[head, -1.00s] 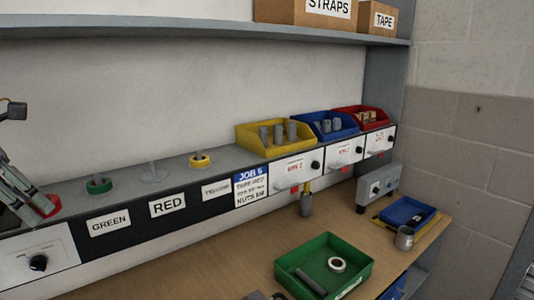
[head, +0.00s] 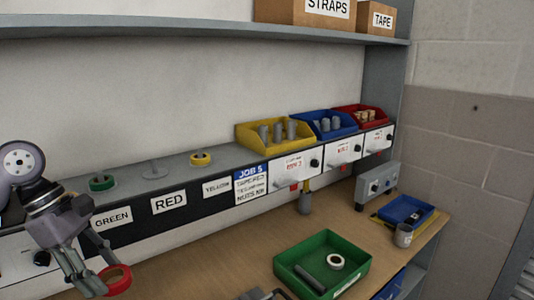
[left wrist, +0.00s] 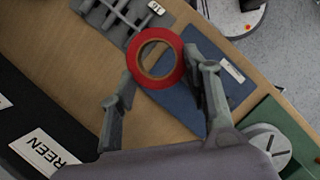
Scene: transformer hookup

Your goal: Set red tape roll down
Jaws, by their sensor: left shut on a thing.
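My left gripper (head: 103,284) is shut on the red tape roll (head: 122,287) at the lower left of the head view. The roll is a red ring with an open centre. In the left wrist view the red tape roll (left wrist: 173,74) sits between the two fingertips of my left gripper (left wrist: 160,72), above the wooden bench and a blue flat piece (left wrist: 178,103). I cannot tell whether it touches the surface below. The peg (head: 153,168) above the RED label is bare.
A green tray (head: 281,262) holding a white roll and a dark cylinder stands on the bench (head: 200,272). Green (head: 102,183) and yellow (head: 201,159) rolls sit on the ledge. A grey slotted piece (left wrist: 115,22) lies near the roll. Bare bench shows left of the tray.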

